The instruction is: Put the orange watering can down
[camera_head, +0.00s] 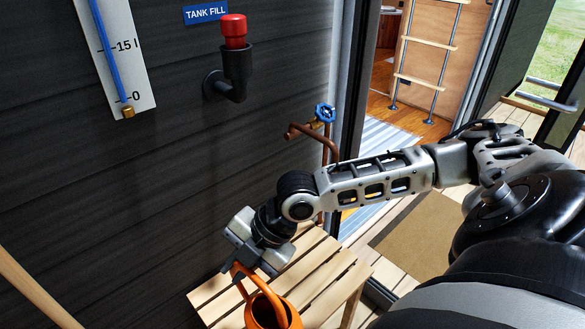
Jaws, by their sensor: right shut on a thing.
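The orange watering can (268,312) is at the bottom of the head view, cut off by the lower edge. My right gripper (241,268) is shut on its handle, with the arm reaching in from the right. The can overlaps the slatted wooden bench (327,279) in the picture. The can's base is out of view, so I cannot tell whether it touches the slats. My left gripper is not in view.
A copper tap with a blue wheel (325,113) is on the dark wall above the bench. A red-capped tank fill pipe (234,60) and a level gauge (119,55) are further left. A wooden pole (35,288) crosses the lower left. The bench's right slats are bare.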

